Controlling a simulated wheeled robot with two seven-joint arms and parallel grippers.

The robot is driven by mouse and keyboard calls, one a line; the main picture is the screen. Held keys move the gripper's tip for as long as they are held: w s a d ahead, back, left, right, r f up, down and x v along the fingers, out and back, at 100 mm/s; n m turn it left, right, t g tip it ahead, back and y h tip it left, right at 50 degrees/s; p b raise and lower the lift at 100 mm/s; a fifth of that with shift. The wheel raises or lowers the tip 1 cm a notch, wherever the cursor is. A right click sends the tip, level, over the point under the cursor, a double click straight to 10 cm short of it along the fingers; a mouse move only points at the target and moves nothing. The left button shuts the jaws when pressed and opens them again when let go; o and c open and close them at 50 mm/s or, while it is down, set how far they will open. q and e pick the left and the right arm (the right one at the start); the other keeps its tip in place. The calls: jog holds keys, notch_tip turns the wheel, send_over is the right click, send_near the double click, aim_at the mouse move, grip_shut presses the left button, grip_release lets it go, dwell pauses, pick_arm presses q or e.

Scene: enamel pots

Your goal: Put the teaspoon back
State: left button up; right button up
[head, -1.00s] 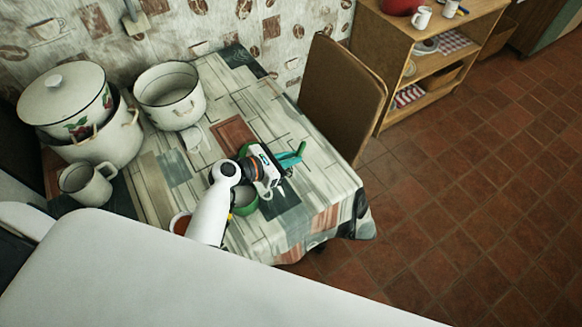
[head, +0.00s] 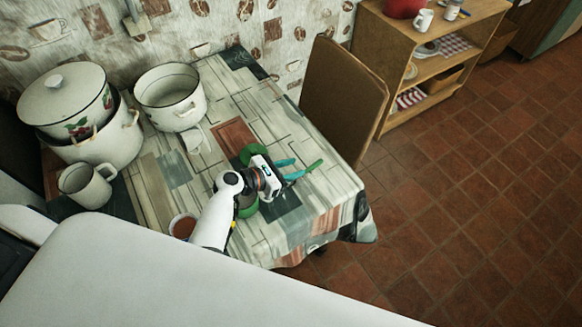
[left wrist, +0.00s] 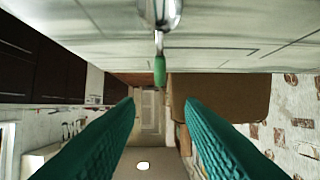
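My left gripper (head: 291,169) reaches over the table with its teal fingers spread. In the left wrist view the gripper (left wrist: 159,101) is open, with a clear gap between the fingers. The teaspoon (left wrist: 160,68) shows there with its metal bowl at the top and its green handle pointing towards the gap between the fingertips. Neither finger visibly touches it. In the head view its green handle (head: 315,166) shows just past the fingers. The rest of the spoon is hidden there by the gripper. My right gripper is not in view.
Green ware (head: 247,207) is partly hidden under my arm. A chair (head: 340,98) stands behind the table.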

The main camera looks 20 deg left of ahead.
pick_arm(q)
jog(key=shift+r, duration=0.1)
jog(key=shift+s+a+r, duration=0.1)
jog(key=shift+s+r, duration=0.05)
jog(key=v, duration=1.1)
jog(key=shift+s+a+r, duration=0.15)
jog(key=shift+s, duration=0.1)
